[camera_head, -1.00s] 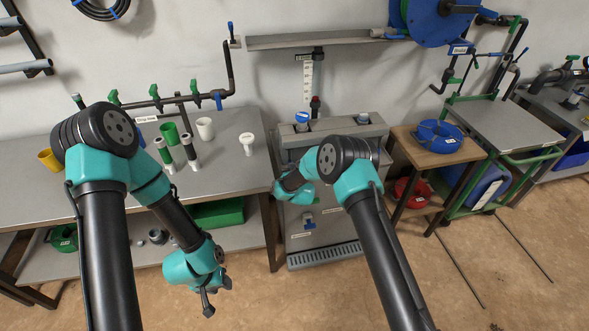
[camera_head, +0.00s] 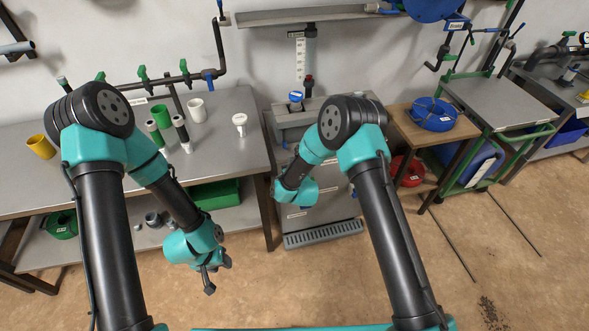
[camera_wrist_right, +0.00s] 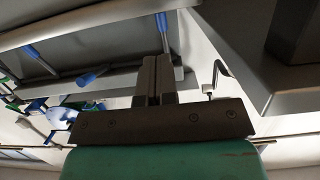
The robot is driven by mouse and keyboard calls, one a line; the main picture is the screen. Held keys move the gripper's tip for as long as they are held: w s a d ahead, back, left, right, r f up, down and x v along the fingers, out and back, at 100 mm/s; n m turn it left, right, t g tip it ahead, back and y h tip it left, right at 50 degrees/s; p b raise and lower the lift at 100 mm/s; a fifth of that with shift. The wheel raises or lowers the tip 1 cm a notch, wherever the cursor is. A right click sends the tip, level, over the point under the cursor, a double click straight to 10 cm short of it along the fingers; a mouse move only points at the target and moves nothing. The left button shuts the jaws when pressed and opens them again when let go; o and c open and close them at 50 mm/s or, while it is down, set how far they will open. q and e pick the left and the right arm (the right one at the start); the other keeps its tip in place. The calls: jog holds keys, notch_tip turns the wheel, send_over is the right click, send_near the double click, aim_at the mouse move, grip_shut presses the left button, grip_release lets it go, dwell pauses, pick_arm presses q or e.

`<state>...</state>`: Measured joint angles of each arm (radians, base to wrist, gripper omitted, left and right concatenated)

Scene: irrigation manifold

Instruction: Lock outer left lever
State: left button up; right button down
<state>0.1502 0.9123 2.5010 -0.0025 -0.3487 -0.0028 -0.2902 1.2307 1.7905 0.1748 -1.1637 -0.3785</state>
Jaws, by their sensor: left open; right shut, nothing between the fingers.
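Blue-handled levers show in the right wrist view: one (camera_wrist_right: 162,22) just beyond my fingertips, one (camera_wrist_right: 90,77) left of them, and one (camera_wrist_right: 31,53) further left. I cannot tell which is the outer left lever. My right gripper (camera_wrist_right: 153,62) is shut and empty, with its tips close to the nearest lever; contact cannot be made out. In the head view my right wrist is at the front of the grey cabinet (camera_head: 312,222), and its fingers are hidden behind the arm. My left gripper (camera_head: 217,275) is open and empty, low in front of the left bench.
The left bench (camera_head: 235,160) carries a white cup (camera_head: 197,110) and other pipe parts. A pipe with green valves (camera_head: 143,75) runs above it. A wooden stand (camera_head: 455,133) holds a blue coil (camera_head: 434,113) at right. The floor (camera_head: 400,270) right of the cabinet is largely clear.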

jog(key=v, duration=0.3)
jog(key=shift+s+d, duration=0.1)
jog(key=shift+s, duration=0.25)
jog(key=s+d+f+m+g, duration=0.2)
jog(key=s+d+f+g, duration=0.25)
jog(key=s+d, duration=0.45)
jog(key=s+d+f+m+g, duration=0.1)
jog(key=s+d+f+g, duration=0.3)
jog(key=s+d+g, duration=0.55)
jog(key=s+d+m, duration=0.1)
jog(key=s+d, duration=0.1)
jog(key=s, duration=1.2)
jog(key=shift+r+y, duration=0.3)
